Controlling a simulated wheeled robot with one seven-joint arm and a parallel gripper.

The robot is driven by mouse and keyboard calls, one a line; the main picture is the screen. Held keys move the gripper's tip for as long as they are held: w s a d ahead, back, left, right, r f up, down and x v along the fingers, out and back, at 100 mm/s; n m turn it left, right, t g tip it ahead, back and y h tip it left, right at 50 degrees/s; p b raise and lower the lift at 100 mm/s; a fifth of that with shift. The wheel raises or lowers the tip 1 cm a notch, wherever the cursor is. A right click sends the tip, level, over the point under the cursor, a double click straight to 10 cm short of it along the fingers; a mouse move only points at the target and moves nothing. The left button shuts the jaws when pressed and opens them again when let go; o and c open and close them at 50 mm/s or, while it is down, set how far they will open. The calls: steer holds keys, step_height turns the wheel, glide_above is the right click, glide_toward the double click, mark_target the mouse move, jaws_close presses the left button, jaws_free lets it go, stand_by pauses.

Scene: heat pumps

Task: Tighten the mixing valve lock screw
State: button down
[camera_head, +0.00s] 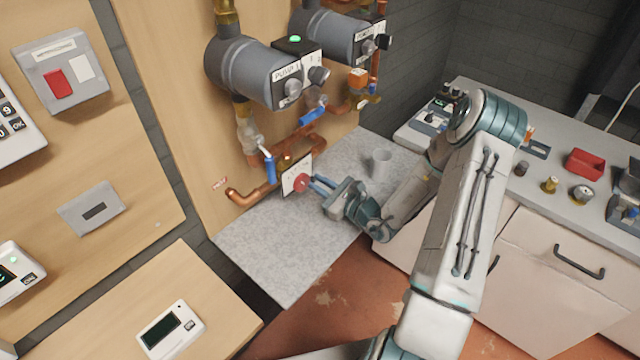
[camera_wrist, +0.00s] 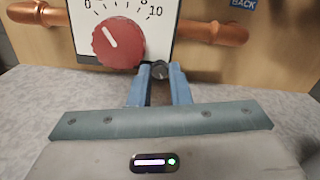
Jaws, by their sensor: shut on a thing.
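The mixing valve has a white dial plate (camera_wrist: 158,20) with a scale up to 10 and a red knob (camera_wrist: 118,43). In the head view its plate (camera_head: 291,178) and red knob (camera_head: 301,183) sit on the copper pipe above the grey worktop. The lock screw (camera_wrist: 160,70) is a small dark knurled head at the plate's lower edge, right of and below the red knob. My gripper (camera_wrist: 160,83) is shut on the lock screw, its blue fingers at either side. In the head view my gripper (camera_head: 320,187) reaches the valve from the right; the screw is hidden there.
Copper pipe (camera_wrist: 213,32) runs out at both sides of the valve. Blue-handled valves (camera_head: 270,168) and grey pumps (camera_head: 245,70) are above. The worktop's front is clear.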

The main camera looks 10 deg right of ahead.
steer(key=c, duration=1.3)
jaws_free()
steer(key=shift+c, duration=0.2)
